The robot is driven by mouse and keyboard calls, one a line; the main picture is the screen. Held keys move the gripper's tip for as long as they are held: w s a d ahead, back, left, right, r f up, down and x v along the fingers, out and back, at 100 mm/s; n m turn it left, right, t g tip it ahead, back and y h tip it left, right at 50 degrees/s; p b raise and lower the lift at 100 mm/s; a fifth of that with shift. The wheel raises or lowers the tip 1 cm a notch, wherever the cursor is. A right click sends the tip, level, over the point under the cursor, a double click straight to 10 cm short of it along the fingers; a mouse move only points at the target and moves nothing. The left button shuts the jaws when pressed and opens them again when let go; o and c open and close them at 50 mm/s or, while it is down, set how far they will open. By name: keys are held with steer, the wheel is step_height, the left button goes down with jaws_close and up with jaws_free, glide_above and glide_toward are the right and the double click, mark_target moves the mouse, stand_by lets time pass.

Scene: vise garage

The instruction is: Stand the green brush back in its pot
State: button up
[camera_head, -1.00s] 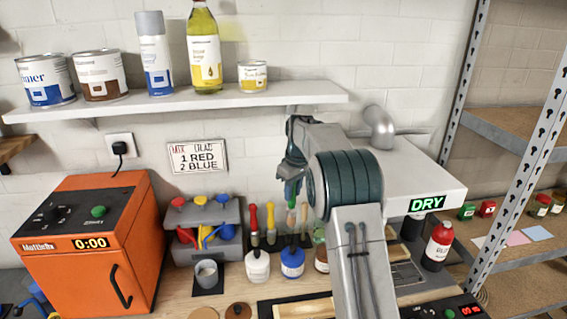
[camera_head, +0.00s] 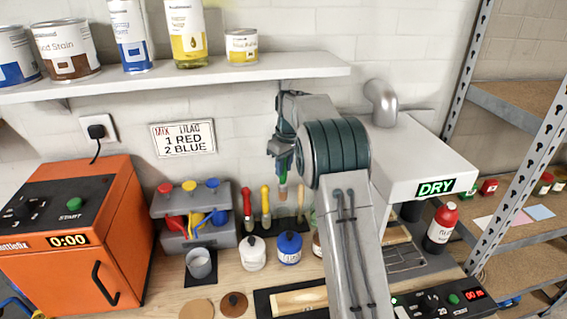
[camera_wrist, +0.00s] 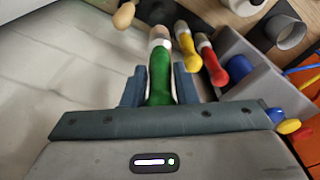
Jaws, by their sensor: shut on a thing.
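My gripper (camera_wrist: 159,90) is shut on the green brush (camera_wrist: 159,75), gripping its green handle, with the pale ferrule beyond the fingers in the wrist view. In the head view the gripper (camera_head: 282,160) holds the green brush (camera_head: 283,179) with its bristle end down, above the back of the bench. It is just right of the yellow brush (camera_head: 265,200) and left of a wooden-handled brush (camera_head: 300,197). The red brush (camera_head: 247,198) stands farther left. I cannot make out the green brush's own pot, or whether the bristles are inside anything.
A white bottle (camera_head: 252,255) and a blue bottle (camera_head: 289,249) stand in front of the brushes. The drying hood (camera_head: 410,160) is right; a wall shelf (camera_head: 300,72) hangs above.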

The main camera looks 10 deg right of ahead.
mark_target(285, 183)
steer(key=shift+f+b, duration=2.9)
steer(key=shift+f, duration=1.7)
steer(key=o, duration=1.1)
steer(key=shift+c, duration=0.2)
steer(key=r, duration=0.8)
steer(key=s+d+r+b, duration=0.1)
steer(key=r, duration=0.3)
steer(key=shift+s, duration=0.1)
steer(key=shift+f, duration=0.15)
